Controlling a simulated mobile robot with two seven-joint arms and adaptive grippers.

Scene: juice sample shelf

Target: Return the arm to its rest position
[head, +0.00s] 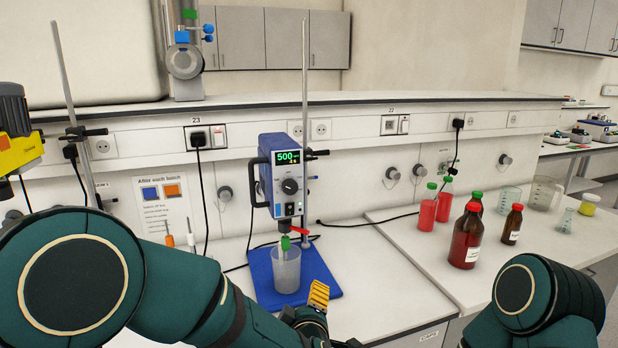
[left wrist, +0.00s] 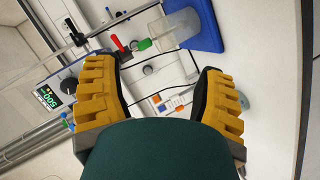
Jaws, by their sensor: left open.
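My left arm comes in from the left in the head view, and its gripper (head: 318,296) with yellow fingers is low in the middle, in front of the blue stirrer base. In the left wrist view the left gripper (left wrist: 158,72) is open, with nothing between its fingers. The overhead stirrer (head: 288,180) reads 500 and stands behind the gripper. A clear beaker (head: 286,272) stands on the blue base plate (head: 325,287), with a green-topped item (head: 285,243) at its mouth. Part of my right arm shows at the lower right; its gripper is out of view.
Right of the gripper, the bench holds red bottles with green caps (head: 427,210), brown bottles (head: 467,238) and glassware (head: 509,198). A metal stand rod (head: 305,120) rises by the stirrer. A sign (head: 164,208) hangs on the wall. The bench front right of the base is clear.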

